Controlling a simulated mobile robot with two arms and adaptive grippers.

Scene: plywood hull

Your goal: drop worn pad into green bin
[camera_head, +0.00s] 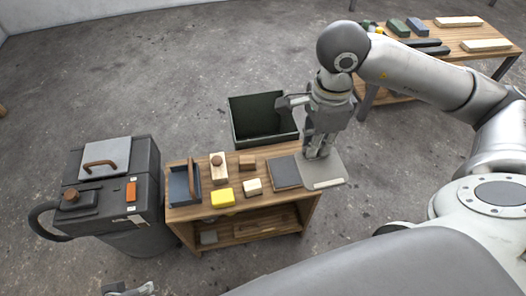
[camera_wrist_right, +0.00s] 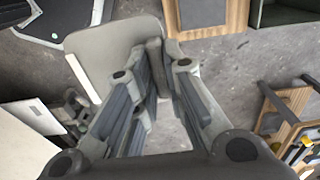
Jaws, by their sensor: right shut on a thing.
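My right gripper (camera_head: 318,154) is shut on a flat, light grey pad (camera_head: 326,172), which I take to be the worn pad. It holds the pad at the bench's right end, partly past its edge. In the wrist view the fingers (camera_wrist_right: 160,50) pinch the edge of this pad (camera_wrist_right: 105,50). The dark green open bin (camera_head: 238,128) stands on the floor behind the bench, left of the gripper; its visible inside looks empty. A corner of it shows in the wrist view (camera_wrist_right: 285,15). My left gripper (camera_head: 130,288) is only partly visible at the bottom edge.
The wooden bench (camera_head: 245,214) carries a dark flat pad (camera_head: 284,173), a yellow block (camera_head: 222,197), small wooden blocks and a blue-grey tray (camera_head: 178,186). A dark vacuum-like machine (camera_head: 135,200) stands left. Another table (camera_head: 463,35) stands back right. Floor around the bin is clear.

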